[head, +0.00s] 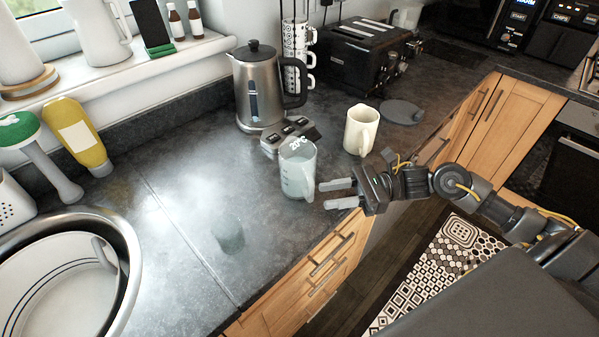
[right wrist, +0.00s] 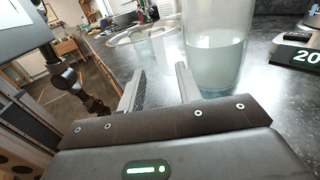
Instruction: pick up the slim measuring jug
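The slim measuring jug (head: 297,170) is translucent, with faint markings and a handle, and stands upright on the dark worktop near its front edge. My right gripper (head: 328,203) is just right of it in the head view, with its fingers pointing at the jug's side. In the right wrist view the fingers (right wrist: 160,86) are apart with nothing between them. The jug (right wrist: 216,55) rises there just right of the right finger; I cannot tell whether they touch. My left gripper is not in view.
A cream jug (head: 360,130), a digital scale (head: 290,134) and a steel kettle (head: 258,90) stand behind. A round sink (head: 125,245) is at left. The worktop between sink and glass is clear.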

